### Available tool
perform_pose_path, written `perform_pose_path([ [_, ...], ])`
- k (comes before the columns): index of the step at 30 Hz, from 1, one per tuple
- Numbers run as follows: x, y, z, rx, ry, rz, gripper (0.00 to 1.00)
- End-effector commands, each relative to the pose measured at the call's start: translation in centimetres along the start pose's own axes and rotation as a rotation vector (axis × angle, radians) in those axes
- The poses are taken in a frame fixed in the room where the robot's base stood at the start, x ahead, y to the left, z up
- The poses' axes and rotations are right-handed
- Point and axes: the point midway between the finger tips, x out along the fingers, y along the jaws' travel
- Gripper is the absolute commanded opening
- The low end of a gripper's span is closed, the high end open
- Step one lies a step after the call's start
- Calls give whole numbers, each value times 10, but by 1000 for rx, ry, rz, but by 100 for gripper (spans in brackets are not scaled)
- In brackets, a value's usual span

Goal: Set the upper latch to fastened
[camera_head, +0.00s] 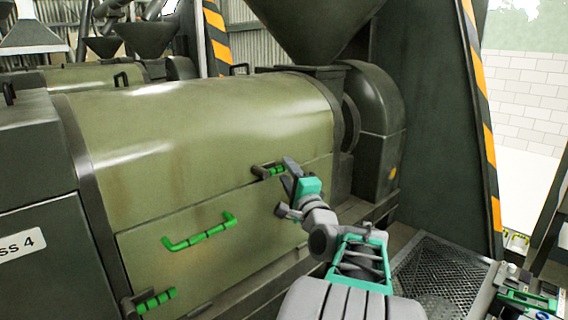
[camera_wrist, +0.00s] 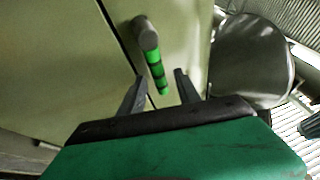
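The upper latch (camera_head: 268,170) sits at the upper right of the olive press door (camera_head: 150,255), on the seam with the housing above. It has a dark pivot and a green banded lever, roughly level in the head view. In the wrist view the latch lever (camera_wrist: 156,66) runs from its round grey pivot toward my gripper. My gripper (camera_head: 284,187) is just right of the latch, open and empty. In the wrist view the lever's free end lies between the two fingers of my gripper (camera_wrist: 160,76); no contact shows, and the depth gap is unclear.
A green door handle (camera_head: 200,232) is mid-door, and a lower green latch (camera_head: 155,300) is at its bottom left. A dark rounded casing (camera_head: 375,100) and a striped post (camera_head: 480,120) stand to the right. A mesh-covered tray (camera_head: 440,275) is low at the right.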

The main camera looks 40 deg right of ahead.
Motion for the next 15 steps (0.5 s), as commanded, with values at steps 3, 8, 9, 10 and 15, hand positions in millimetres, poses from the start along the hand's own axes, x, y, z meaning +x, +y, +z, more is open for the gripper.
perform_pose_path([
  [3, 20, -2, 1, 1, -3, 2, 40],
  [8, 30, 0, 1, -1, -1, 1, 40],
  [9, 30, 0, 1, -2, 0, 1, 40],
  [10, 30, 1, 1, -2, 0, 1, 40],
  [15, 29, 1, 1, -2, 0, 2, 36],
])
